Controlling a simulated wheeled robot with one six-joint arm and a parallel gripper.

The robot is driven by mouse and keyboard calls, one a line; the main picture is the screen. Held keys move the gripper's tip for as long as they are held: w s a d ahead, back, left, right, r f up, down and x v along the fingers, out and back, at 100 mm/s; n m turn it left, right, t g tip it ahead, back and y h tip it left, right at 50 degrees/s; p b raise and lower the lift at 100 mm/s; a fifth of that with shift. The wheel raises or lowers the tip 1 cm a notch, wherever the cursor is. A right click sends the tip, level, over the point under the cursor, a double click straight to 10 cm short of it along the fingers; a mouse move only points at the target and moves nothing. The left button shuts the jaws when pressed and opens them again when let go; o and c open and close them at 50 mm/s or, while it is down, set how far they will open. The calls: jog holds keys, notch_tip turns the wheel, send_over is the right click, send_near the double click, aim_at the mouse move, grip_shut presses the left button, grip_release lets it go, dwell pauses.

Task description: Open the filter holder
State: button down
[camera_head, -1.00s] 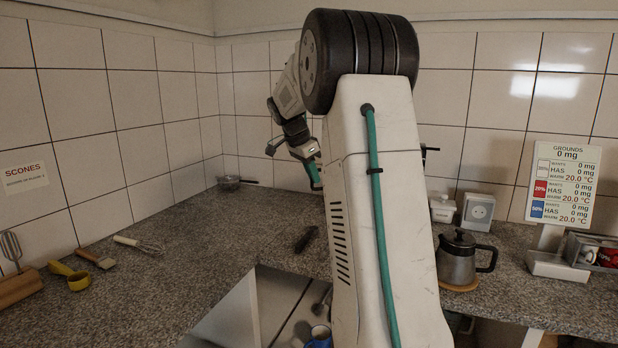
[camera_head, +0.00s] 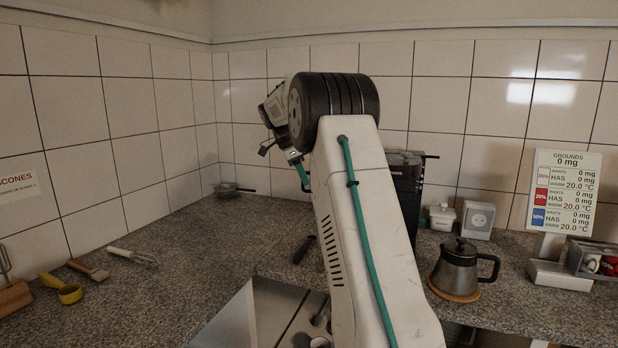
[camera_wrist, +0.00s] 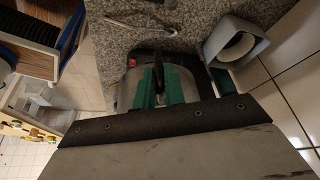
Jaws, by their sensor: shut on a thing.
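My gripper (camera_wrist: 160,74), with green fingers, is shut on a thin dark handle-like piece (camera_wrist: 158,70) in the wrist view. Behind it is a rounded metallic body (camera_wrist: 130,88) with a small red spot; I take this as the filter holder's area, but its outline is mostly covered by the fingers. I cannot tell whether the holder is open or shut. In the head view a dark machine (camera_head: 406,190) stands behind my arm, largely hidden by it.
A steel coffee pot (camera_head: 459,268) stands on a round wooden mat right of my arm. A white box with a socket (camera_head: 479,220) is near the wall.

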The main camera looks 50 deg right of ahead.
jog(key=shift+d, duration=0.2)
dwell(0.3)
jog(key=c, duration=1.5)
grip_release()
jog(key=shift+w, duration=0.1)
jog(key=shift+w+a+r, duration=0.1)
jog(key=shift+a+r, duration=0.05)
jog(key=shift+r, duration=0.15)
jog(key=v, duration=0.7)
